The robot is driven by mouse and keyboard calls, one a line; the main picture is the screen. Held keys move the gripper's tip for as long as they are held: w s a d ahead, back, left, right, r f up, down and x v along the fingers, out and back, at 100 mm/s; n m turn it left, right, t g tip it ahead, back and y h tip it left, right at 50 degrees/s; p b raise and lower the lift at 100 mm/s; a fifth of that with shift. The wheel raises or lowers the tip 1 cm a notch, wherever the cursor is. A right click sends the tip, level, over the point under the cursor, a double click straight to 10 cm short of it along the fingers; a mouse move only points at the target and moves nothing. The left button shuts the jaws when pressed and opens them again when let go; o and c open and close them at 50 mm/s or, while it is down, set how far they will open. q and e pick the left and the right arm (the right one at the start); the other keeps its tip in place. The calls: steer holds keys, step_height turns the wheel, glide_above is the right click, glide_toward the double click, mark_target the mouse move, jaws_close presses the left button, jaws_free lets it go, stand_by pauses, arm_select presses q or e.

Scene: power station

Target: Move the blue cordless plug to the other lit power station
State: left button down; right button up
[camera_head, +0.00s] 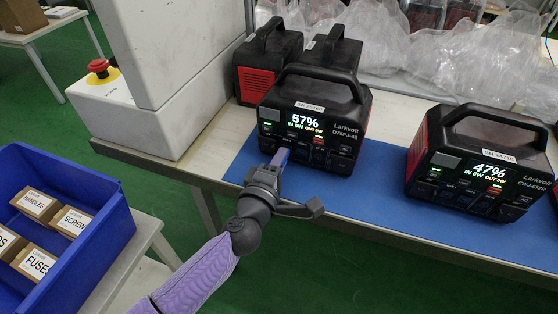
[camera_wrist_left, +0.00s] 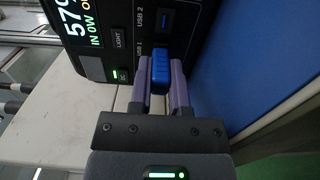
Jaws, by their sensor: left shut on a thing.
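The blue cordless plug (camera_wrist_left: 160,70) shows in the left wrist view between the fingers of my left gripper (camera_wrist_left: 160,88). Its far end meets the front panel beside the USB 1 label; how deep it sits is hidden. That panel belongs to the lit power station reading 57% (camera_head: 310,115), also partly seen in the left wrist view (camera_wrist_left: 120,65). My left gripper (camera_head: 279,160) is shut on the plug at this station's lower front. The other lit power station, reading 47% (camera_head: 480,165), stands to the right on the blue mat (camera_head: 375,195). My right gripper is not in view.
Unlit black-and-red stations (camera_head: 266,60) stand behind the 57% station. Clear plastic bags (camera_head: 380,40) lie at the back. A grey box with a red emergency button (camera_head: 98,66) is left. A blue crate (camera_head: 105,235) holds cartons. The mat between the lit stations is clear.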

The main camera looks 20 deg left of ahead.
arm_select(q)
steer(key=shift+w, duration=0.2)
stand_by(0.3)
steer(key=c, duration=0.5)
jaws_free()
steer(key=shift+s, duration=0.2)
steer(key=s+p, duration=0.1)
steer(key=s, duration=0.8)
steer(key=shift+s+a, duration=0.25)
steer(key=shift+a, duration=0.05)
